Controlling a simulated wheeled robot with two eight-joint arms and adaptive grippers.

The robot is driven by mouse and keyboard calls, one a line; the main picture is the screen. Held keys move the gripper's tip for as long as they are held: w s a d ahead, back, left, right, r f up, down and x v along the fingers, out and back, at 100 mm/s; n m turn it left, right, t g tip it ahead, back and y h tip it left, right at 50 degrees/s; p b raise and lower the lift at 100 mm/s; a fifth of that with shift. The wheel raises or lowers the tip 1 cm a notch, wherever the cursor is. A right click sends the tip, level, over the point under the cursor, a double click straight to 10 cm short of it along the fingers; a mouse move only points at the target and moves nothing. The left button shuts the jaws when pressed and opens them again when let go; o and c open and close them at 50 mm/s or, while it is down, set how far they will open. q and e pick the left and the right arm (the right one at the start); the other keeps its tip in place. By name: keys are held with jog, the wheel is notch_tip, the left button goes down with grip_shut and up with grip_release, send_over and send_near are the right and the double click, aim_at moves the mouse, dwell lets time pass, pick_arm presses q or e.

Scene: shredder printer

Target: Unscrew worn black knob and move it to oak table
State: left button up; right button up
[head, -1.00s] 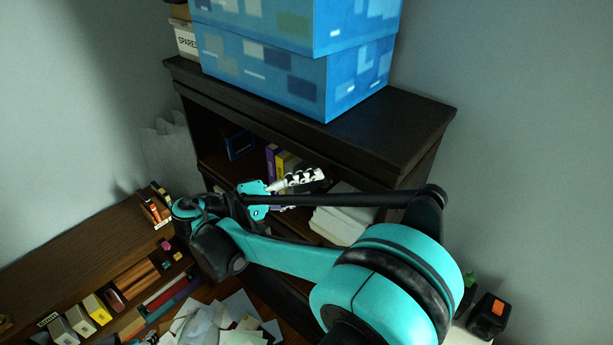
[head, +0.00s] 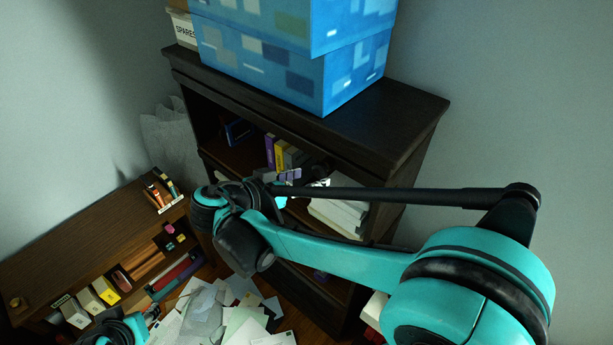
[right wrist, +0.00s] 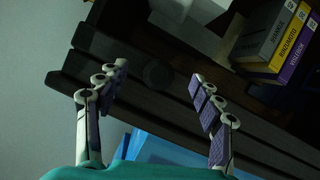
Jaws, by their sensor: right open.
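A dark round knob (right wrist: 157,75) shows faintly on the dark front of the bookcase in the right wrist view. My right gripper (right wrist: 158,73) is open, with one finger on each side of the knob in that picture. I cannot tell how far the fingertips are from it. In the head view the right gripper (head: 290,177) is at the bookcase front, largely hidden behind my own arm, and the knob does not show. I cannot make out which surface is the oak table. My left gripper's fingers do not show.
The dark bookcase (head: 420,108) carries a large blue box (head: 350,75) on top. A brown wooden organizer (head: 80,245) with small items stands at left. Loose papers (head: 235,315) lie below.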

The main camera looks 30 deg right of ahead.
aim_at(315, 172)
jog(key=shift+d, duration=0.1)
jog(key=shift+w+d, duration=0.35)
jog(key=shift+d, duration=0.45)
jog(key=shift+w+d, duration=0.3)
jog(key=shift+d, duration=0.45)
grip_shut()
jog(key=shift+a+f+n+b, duration=0.1)
jog(key=shift+f+n+b, duration=0.1)
jog(key=shift+n+b, duration=0.3)
jog(key=n+g+h+b, duration=0.1)
jog(key=n+g+b, duration=0.1)
jog(key=shift+w+f+n+h, duration=0.15)
jog(key=shift+w+n+h, duration=0.05)
jog(key=shift+n+h, duration=0.2)
jog(key=shift+n+g+h+b, duration=0.3)
jog(key=shift+n+g+b, duration=0.1)
jog(key=shift+n+b, duration=0.35)
jog(key=shift+r+n, duration=0.2)
jog(key=shift+n, duration=0.05)
